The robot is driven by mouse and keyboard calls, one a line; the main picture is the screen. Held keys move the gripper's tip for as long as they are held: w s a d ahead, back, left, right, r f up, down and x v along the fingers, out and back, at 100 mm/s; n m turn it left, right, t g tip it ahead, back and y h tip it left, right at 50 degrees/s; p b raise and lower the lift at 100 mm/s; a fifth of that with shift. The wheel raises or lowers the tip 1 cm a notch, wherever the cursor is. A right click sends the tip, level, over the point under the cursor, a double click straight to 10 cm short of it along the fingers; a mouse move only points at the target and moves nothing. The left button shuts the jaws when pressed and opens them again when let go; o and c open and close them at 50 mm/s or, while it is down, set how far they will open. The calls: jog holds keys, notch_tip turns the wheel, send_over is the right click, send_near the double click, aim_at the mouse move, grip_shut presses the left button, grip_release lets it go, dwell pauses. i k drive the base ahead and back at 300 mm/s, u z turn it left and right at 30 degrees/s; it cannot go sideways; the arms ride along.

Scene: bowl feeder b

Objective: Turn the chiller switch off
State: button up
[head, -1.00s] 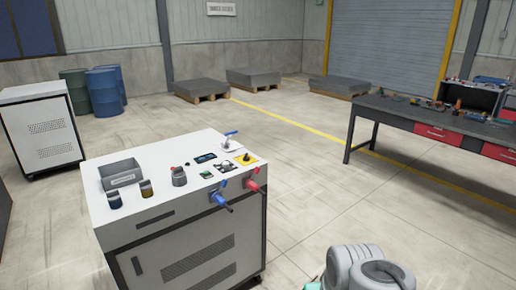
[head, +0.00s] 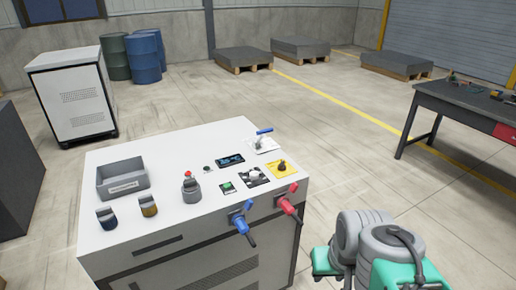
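The white chiller cabinet (head: 150,230) stands in front of me with its controls on the top. A lit display (head: 230,160) shows a temperature. A yellow plate with a dark knob (head: 282,168) sits near the right edge. Beside it on the left is a plate with a pale knob (head: 254,177), then a small green switch (head: 228,187). I cannot tell which of these is the chiller switch or read its position. My arm is folded at the lower right, apart from the cabinet. My gripper is not in view.
A blue-handled valve (head: 264,137) stands at the back right of the top. Blue (head: 242,222) and red (head: 289,205) handles stick out in front. A grey bin (head: 122,182) and several small canisters stand on the left. A workbench (head: 460,105) is at the right; floor between is clear.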

aim_at(282, 167)
jog(key=u, duration=0.9)
jog(key=i, duration=1.05)
jog(key=u, duration=0.95)
